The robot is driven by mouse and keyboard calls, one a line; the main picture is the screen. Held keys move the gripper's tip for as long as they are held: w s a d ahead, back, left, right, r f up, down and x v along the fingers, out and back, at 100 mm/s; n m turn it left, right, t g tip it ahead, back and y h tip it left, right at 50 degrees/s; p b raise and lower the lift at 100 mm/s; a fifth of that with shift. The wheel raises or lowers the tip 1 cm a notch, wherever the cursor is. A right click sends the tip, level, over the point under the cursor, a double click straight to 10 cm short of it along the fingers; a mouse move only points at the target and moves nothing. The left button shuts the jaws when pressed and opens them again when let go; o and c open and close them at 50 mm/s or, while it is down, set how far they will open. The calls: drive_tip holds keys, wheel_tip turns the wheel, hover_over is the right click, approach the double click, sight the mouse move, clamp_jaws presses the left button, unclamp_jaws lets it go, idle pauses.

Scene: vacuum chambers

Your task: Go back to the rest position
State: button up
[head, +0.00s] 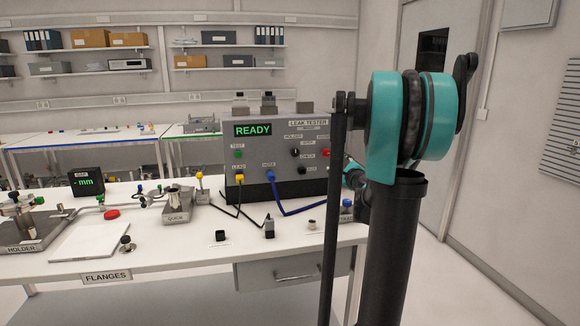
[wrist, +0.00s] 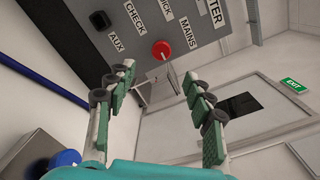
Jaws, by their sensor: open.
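My gripper (wrist: 160,108) is open in the wrist view, with its two green-padded fingers apart and nothing between them. Beyond the fingertips is the front panel of the grey leak tester (wrist: 100,50), with a red mains knob (wrist: 161,50) just past the gap. I cannot tell whether the fingers touch it. In the head view the leak tester (head: 262,150) stands on the bench with READY lit in green.
The white bench (head: 190,262) carries a grey QUICK block (head: 178,215), a HOLDER fixture (head: 30,235), a display box (head: 86,182) and small fittings. A blue hose (head: 300,211) and dark cables lie before the tester. Floor is free at the right.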

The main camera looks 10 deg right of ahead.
drive_tip(key=s+a+f+n+g+y, duration=0.2)
drive_tip(key=s+a+f+n+g, duration=0.1)
drive_tip(key=s+a+f+n, duration=0.5)
drive_tip(key=s+a+f+n+g+y, duration=0.2)
drive_tip(key=s+a+f+n+g, duration=0.3)
drive_tip(key=a, duration=0.5)
drive_tip(key=s+f+n+g+h, duration=0.1)
drive_tip(key=s+f+n, duration=0.3)
drive_tip(key=s, duration=0.4)
drive_tip(key=s+d+f+n+g+h, duration=0.1)
drive_tip(key=s+f+n+g+h, duration=0.1)
drive_tip(key=s, duration=0.6)
drive_tip(key=s+f+n+g+h, duration=0.2)
drive_tip(key=s+f+n, duration=0.4)
drive_tip(key=s+f, duration=0.2)
drive_tip(key=shift+s+d+g, duration=0.4)
drive_tip(key=shift+c, duration=0.3)
